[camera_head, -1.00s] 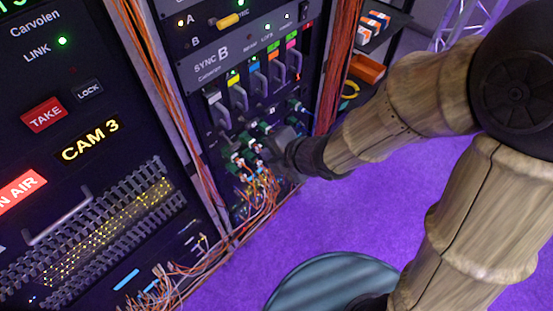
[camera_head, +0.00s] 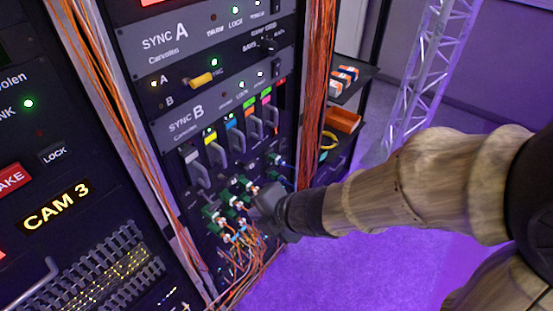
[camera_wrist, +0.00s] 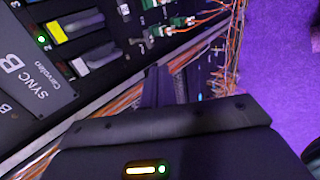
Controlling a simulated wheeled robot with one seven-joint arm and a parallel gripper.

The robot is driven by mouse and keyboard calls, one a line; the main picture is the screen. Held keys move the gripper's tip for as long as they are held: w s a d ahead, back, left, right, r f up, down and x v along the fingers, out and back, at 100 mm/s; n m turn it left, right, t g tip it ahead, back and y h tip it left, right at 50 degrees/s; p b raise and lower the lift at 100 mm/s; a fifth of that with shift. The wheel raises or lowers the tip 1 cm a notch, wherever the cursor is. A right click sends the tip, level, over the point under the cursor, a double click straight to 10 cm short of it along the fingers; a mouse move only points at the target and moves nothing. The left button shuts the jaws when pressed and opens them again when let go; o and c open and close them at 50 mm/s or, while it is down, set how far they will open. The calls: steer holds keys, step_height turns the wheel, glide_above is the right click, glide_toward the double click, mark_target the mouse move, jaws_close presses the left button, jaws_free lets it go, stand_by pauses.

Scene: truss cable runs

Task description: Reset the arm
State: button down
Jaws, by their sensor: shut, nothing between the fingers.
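My gripper (camera_head: 264,205) is at the end of my tan, segmented arm, in front of the lower part of the SYNC B rack. It is close to the green cable connectors (camera_head: 236,198); whether it touches them I cannot tell. In the wrist view my gripper's dark fingers (camera_wrist: 158,86) are together with nothing visible between them. Green connectors (camera_wrist: 178,25) with orange leads show at the top there, apart from the fingers.
The SYNC B panel (camera_head: 184,125) has a row of coloured-label handles. Orange cable bundles (camera_head: 318,70) run down the rack sides, and loose cables (camera_head: 240,265) hang below. A shelf with an orange bin (camera_head: 344,119) and a truss (camera_head: 425,60) stand right. Purple floor is open.

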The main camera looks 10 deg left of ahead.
steer(key=w+d+m+t+h+p, duration=0.1)
steer(key=w+d+m+h+p, duration=0.2)
steer(key=d+m, duration=0.55)
steer(key=w+d+m+t+h, duration=0.1)
steer(key=w+d+m+h, duration=0.3)
steer(key=d+m, duration=0.45)
steer(key=s+d+r+m+g+h+p, duration=0.1)
steer(key=s+d+m+g+p, duration=0.1)
steer(key=d+m, duration=0.9)
steer(key=s+m+g, duration=0.1)
steer(key=s+m, duration=0.1)
steer(key=m, duration=0.1)
steer(key=shift+s, duration=0.3)
